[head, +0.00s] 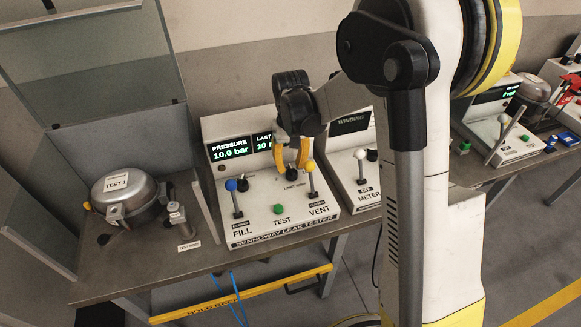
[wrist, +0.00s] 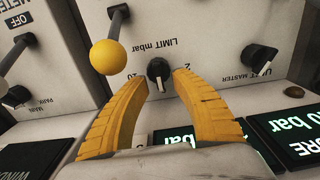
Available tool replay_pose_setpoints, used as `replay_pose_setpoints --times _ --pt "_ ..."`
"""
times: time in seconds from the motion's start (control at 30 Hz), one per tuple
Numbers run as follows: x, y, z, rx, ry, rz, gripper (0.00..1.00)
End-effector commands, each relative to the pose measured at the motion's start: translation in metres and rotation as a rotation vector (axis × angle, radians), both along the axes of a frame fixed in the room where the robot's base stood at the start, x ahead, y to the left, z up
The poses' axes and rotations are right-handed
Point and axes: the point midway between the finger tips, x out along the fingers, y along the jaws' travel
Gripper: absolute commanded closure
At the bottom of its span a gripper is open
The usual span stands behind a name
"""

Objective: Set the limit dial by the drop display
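The limit dial, a small black knob labelled LIMIT mbar (wrist: 158,68), is on the white panel of the leak tester; the head view shows it (head: 291,174) below my fingers. My gripper (head: 291,166) points down over it. In the wrist view my yellow fingers (wrist: 161,80) are open, with the dial just beyond and between their tips; I cannot tell whether they touch it. A white mark shows on the dial's side towards the displays; its exact setting is unclear. The drop display (head: 262,143), starting "LAST" and "10 m", is partly hidden by my gripper.
The yellow-knobbed VENT lever (head: 311,170) stands close to my fingers; its ball (wrist: 106,57) is beside one finger. A blue-knobbed FILL lever (head: 233,187), green TEST button (head: 279,209) and pressure display (head: 231,149) reading 10.0 bar are left.

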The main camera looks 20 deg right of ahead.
Motion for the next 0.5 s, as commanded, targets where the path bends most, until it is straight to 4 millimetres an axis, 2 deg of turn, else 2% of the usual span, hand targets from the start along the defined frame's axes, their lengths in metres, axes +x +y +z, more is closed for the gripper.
replay_pose_setpoints --times 0.27,0.3,0.37,0.5 --pt "0.0001 0.0 -0.0007 0.0 0.0 0.0 0.7" --pt "0.0001 0.0 -0.0007 0.0 0.0 0.0 0.82" --pt "0.0001 0.0 -0.0007 0.0 0.0 0.0 1.0" --pt "0.0001 0.0 -0.0007 0.0 0.0 0.0 1.0"
